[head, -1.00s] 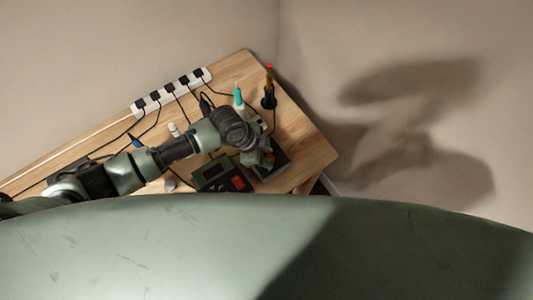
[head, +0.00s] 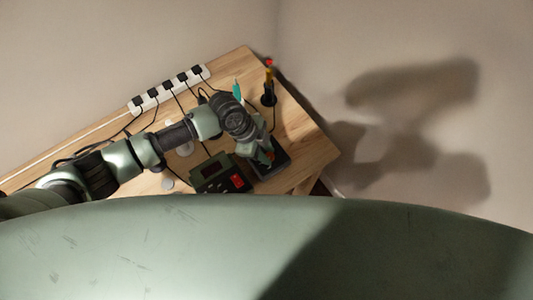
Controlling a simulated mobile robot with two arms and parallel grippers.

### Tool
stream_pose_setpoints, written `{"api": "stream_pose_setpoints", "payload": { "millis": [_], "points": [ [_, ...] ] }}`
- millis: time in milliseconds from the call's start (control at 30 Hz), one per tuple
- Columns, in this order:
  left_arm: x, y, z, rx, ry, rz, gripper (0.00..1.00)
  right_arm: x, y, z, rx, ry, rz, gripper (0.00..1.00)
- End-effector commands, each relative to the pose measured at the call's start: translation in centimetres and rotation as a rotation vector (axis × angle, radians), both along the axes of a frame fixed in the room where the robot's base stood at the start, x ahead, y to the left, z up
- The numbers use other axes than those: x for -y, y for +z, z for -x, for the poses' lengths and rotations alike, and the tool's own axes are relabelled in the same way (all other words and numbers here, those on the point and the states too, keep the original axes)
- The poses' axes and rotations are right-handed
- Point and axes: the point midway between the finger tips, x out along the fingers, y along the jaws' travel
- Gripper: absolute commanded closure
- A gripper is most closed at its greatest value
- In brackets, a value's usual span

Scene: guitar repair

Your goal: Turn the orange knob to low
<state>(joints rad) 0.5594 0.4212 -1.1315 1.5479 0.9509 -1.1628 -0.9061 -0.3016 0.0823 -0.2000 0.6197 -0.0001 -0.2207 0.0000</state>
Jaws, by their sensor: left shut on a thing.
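My left arm comes in from the left, and its gripper (head: 266,158) points down over a dark box-like device (head: 282,166) near the front right of the wooden table. The gripper is shut on a small orange part at its fingertips, which I take for the orange knob (head: 270,155). Only a sliver of the orange shows, since the gripper and wrist hide the rest. The knob's setting and any low mark cannot be read. My right gripper is not in view.
A green device with a red switch (head: 237,181) stands just left of the dark one. A power strip (head: 170,90) with several plugs lies along the back edge of the wooden table (head: 308,148). A yellow-handled tool (head: 269,82) stands at the back right. Cables cross the tabletop.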

Motion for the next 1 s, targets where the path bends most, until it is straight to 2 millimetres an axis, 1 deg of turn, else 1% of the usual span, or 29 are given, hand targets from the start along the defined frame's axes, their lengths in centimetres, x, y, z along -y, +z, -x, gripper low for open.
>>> {"api": "stream_pose_setpoints", "payload": {
  "millis": [33,500,700,1000],
  "points": [
    [0.0,-0.4,-0.3,0.005,-0.042,-0.001,1.00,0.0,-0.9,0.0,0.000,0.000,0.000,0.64],
    [0.2,-0.4,-0.7,0.004,-0.463,0.000,1.00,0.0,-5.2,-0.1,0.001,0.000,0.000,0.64],
    [0.2,-0.2,-0.8,0.004,-0.589,0.000,1.00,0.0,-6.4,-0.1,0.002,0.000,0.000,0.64],
    [0.3,0.0,-0.8,0.003,-0.688,0.000,1.00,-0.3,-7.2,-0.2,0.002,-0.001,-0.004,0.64]
  ]
}}
